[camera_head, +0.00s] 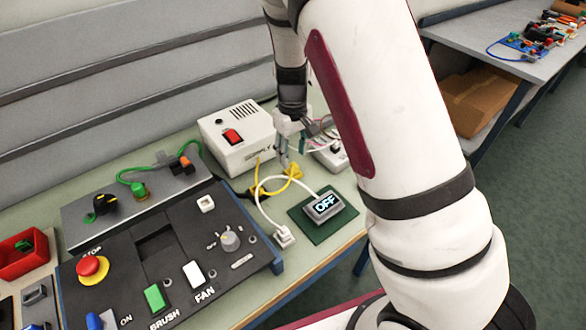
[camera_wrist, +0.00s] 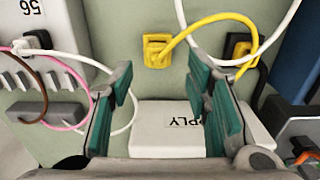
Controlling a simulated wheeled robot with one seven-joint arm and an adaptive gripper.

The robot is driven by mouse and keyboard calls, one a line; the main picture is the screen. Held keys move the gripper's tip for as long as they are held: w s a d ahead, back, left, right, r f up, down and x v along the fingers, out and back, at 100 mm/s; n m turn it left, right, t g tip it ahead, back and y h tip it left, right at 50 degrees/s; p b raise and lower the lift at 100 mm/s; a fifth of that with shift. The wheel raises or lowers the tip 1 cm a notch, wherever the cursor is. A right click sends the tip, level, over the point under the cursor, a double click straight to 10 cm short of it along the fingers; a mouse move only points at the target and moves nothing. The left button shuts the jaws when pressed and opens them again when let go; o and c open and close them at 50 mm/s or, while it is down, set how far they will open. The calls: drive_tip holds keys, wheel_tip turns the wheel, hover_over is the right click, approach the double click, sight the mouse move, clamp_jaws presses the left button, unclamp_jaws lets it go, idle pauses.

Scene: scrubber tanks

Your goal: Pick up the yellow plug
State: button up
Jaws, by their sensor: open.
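The yellow plug (camera_wrist: 157,51) lies on the pale green bench top in the wrist view, with a yellow cable leaving it to the right. It also shows in the head view (camera_head: 293,171), just below my gripper (camera_head: 291,149). In the wrist view my gripper (camera_wrist: 163,78) is open, its two green-padded fingers spread apart with nothing between the pads. The plug is beyond the fingertips and lies laterally between their lines, apart from both. The yellow cable's other end (camera_wrist: 242,51) is at a black socket on the right.
A white power supply box (camera_head: 236,138) with a red switch stands left of my gripper. A white multi-socket unit (camera_head: 331,154) is on the right. A white cable loops near the plug.

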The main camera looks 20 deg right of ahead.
sight(293, 165)
drive_tip(key=shift+w+d+f+p, duration=0.15)
drive_tip(key=shift+f+p, duration=0.2)
drive_tip(key=shift+f, duration=2.35)
clamp_jaws()
